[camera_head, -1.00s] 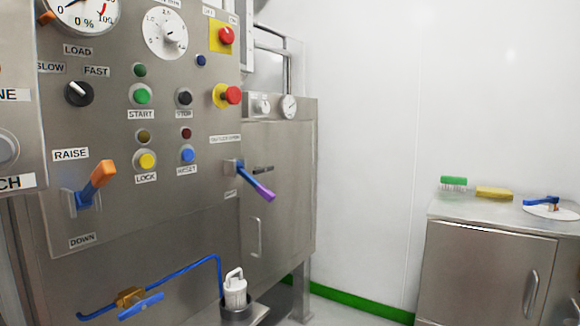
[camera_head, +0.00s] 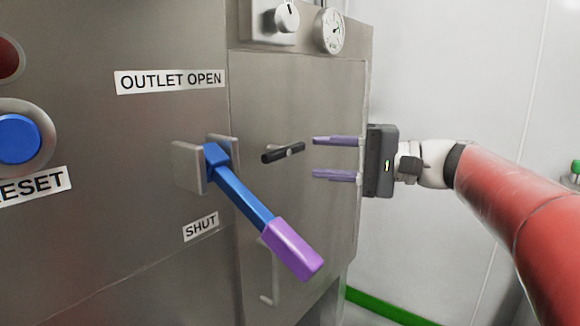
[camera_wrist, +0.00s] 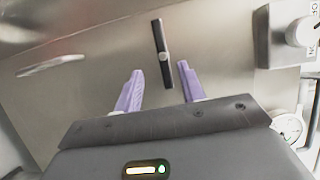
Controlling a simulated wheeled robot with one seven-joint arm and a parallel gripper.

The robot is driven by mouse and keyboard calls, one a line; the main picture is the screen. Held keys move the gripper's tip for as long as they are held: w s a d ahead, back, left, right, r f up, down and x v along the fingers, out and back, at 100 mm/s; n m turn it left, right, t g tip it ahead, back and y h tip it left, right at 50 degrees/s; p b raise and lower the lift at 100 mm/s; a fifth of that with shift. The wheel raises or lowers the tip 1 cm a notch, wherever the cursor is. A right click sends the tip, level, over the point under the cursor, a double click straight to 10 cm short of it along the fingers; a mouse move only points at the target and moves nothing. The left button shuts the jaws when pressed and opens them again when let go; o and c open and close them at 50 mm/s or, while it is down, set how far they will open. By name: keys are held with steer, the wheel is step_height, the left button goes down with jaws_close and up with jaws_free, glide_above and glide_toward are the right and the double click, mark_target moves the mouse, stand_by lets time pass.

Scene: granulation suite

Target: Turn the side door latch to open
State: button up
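The side door latch (camera_head: 283,153) is a small black bar with a grey hub on the steel side door (camera_head: 315,95). It lies nearly level in the head view. In the wrist view the latch (camera_wrist: 162,54) appears just ahead of my fingertips, in line with the gap between them. My gripper (camera_head: 315,158) has purple fingers and is open and empty. It reaches in from the right, one finger above the other, with its tips a short way from the latch. I see no contact.
A blue lever with a purple grip (camera_head: 292,248) sticks out from the panel at front left, between OUTLET OPEN and SHUT labels. A door handle (camera_head: 268,282) is below the latch. A knob (camera_head: 287,17) and a gauge (camera_head: 329,30) sit above the door.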

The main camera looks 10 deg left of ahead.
mark_target(289, 152)
steer(key=a, duration=0.7)
steer(key=shift+w+a+r, duration=0.1)
steer(key=shift+a+r, duration=0.1)
steer(key=shift+a, duration=0.2)
steer(key=shift+c, duration=0.4)
jaws_close()
